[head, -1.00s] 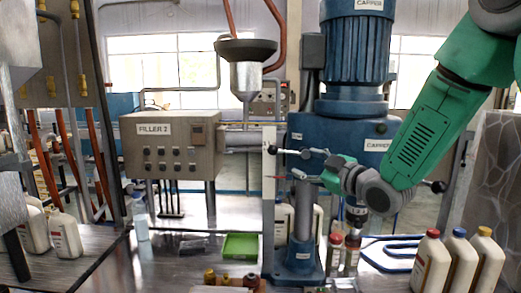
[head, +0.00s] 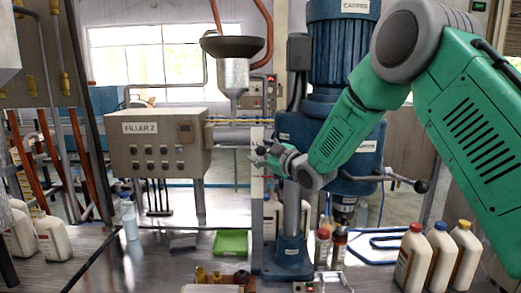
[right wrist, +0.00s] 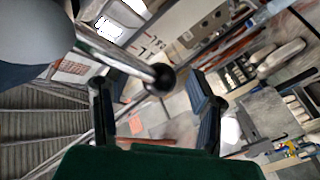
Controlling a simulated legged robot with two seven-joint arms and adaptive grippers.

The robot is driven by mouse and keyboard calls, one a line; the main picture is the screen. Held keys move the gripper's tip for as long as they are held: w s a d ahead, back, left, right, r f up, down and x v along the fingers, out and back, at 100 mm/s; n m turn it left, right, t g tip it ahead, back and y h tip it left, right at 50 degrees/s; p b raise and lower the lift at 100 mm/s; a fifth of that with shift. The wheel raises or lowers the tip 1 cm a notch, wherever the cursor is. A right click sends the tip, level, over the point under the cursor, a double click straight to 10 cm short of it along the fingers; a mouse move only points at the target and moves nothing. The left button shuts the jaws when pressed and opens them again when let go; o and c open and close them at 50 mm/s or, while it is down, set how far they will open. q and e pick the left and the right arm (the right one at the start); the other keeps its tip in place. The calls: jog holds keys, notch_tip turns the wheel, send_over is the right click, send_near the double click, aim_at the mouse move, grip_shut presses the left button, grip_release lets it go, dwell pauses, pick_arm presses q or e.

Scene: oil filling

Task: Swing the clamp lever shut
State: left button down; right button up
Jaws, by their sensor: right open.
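My right gripper (head: 259,154) is open in front of the left side of the blue capper machine (head: 355,135). In the right wrist view its two dark fingers stand apart. A bright metal lever with a black ball knob (right wrist: 160,78) reaches in from the upper left there, and the knob shows in the gap between the fingertips. I see no finger closed on it, and cannot tell how deep it sits between them. In the head view my gripper and wrist largely hide this lever. Another lever with a dark ball knob (head: 421,186) sticks out at the capper's right. My left gripper is out of view.
The filler box (head: 158,142) stands left of the capper. White bottles with red, blue and yellow caps (head: 440,255) stand at the right, below my right arm. A green tray (head: 231,243) and small red-capped bottles (head: 322,248) sit near the capper's base.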

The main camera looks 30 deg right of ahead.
jog(key=shift+w, duration=0.2)
jog(key=shift+d+f, duration=0.1)
jog(key=shift+c, duration=0.3)
jog(key=shift+d, duration=0.25)
jog(key=c, duration=0.8)
jog(key=shift+a, duration=0.1)
jog(key=shift+a+f, duration=0.1)
jog(key=shift+f, duration=0.05)
